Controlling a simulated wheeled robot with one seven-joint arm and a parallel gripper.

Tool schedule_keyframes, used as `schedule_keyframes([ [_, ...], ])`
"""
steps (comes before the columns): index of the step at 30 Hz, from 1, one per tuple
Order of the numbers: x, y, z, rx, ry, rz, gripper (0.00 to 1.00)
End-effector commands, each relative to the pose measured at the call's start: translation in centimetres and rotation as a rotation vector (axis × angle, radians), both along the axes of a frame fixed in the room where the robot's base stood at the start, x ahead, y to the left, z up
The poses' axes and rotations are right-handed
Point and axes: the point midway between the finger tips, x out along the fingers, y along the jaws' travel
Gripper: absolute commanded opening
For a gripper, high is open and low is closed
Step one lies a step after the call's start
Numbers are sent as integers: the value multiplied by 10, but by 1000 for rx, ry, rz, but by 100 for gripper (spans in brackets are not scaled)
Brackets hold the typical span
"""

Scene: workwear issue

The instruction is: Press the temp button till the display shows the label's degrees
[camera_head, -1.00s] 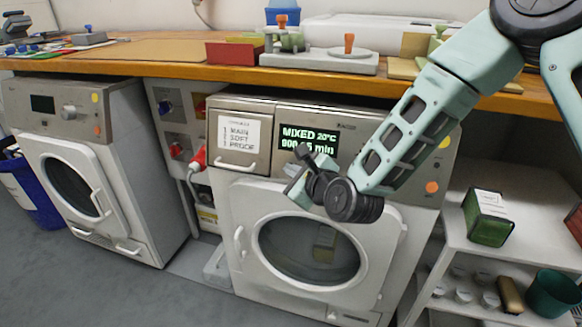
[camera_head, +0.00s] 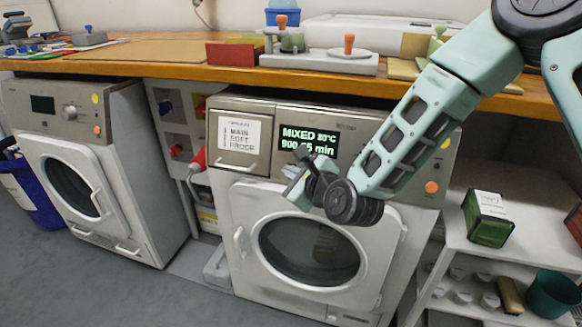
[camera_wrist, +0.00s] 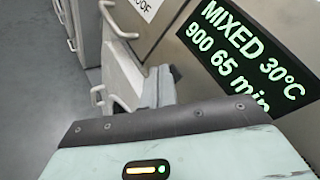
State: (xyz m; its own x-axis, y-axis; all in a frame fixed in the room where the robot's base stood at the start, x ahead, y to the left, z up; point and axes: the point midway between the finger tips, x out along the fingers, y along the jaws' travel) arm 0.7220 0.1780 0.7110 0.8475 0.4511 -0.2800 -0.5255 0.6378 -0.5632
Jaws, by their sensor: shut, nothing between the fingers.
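The washing machine in the middle (camera_head: 222,185) has a dark display (camera_head: 309,141) with green text. In the wrist view the display (camera_wrist: 243,58) reads MIXED 30°C, 900 and 65 min. My gripper (camera_head: 299,172) is shut and empty, in front of the panel just below the display. In the wrist view its fingers (camera_wrist: 160,88) point at the panel and sit left of the display. The temp button cannot be made out; the gripper and arm cover part of the panel. I see no label with readable degrees.
A white card (camera_head: 239,133) on the machine's drawer reads MAIN, SOFT, PROOF. A wooden worktop (camera_head: 160,66) runs above the machines. A second machine (camera_head: 140,175) stands left. A green box with a small label (camera_head: 487,218) sits on the white shelf (camera_head: 462,232) at right.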

Motion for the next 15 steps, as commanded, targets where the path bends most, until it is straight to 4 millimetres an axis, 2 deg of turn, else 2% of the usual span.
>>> schedule_keyframes([
  [15,-11,5,5,2,0,2,0],
])
